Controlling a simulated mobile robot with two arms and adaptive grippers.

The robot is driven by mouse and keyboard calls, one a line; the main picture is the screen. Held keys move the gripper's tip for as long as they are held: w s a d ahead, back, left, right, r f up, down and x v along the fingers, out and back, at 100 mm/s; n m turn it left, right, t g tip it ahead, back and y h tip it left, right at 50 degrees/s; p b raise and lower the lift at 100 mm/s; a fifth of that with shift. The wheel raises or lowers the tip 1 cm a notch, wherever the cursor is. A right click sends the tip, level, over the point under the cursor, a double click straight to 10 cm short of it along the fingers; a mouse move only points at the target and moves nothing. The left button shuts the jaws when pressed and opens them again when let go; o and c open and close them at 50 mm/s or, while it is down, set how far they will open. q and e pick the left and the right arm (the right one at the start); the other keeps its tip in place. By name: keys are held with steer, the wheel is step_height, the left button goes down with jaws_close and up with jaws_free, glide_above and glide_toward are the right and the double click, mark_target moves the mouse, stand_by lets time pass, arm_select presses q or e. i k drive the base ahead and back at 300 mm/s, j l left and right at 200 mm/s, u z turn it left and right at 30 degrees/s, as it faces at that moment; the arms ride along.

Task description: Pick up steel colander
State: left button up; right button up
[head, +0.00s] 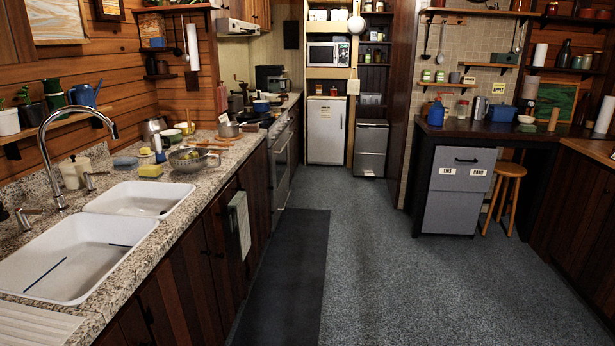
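A round metal bowl-shaped vessel, which looks like the steel colander (194,159), sits on the granite counter at the left, just beyond the double sink.
The white double sink (70,262) and its tall faucet (62,140) are nearest on the counter (128,262). The carpet (420,270) and dark mat (291,265) are clear.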

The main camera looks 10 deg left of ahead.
mark_target(191, 167)
steer(key=i, duration=0.8)
steer(key=i+l+u, duration=0.15)
steer(key=i, duration=0.6)
steer(key=i+l+u, duration=0.1)
steer(key=i+u, duration=0.3)
steer(key=i+l+u, duration=0.2)
steer(key=i+u, duration=0.15)
steer(key=i+l+u, duration=0.65)
steer(key=u, duration=0.15)
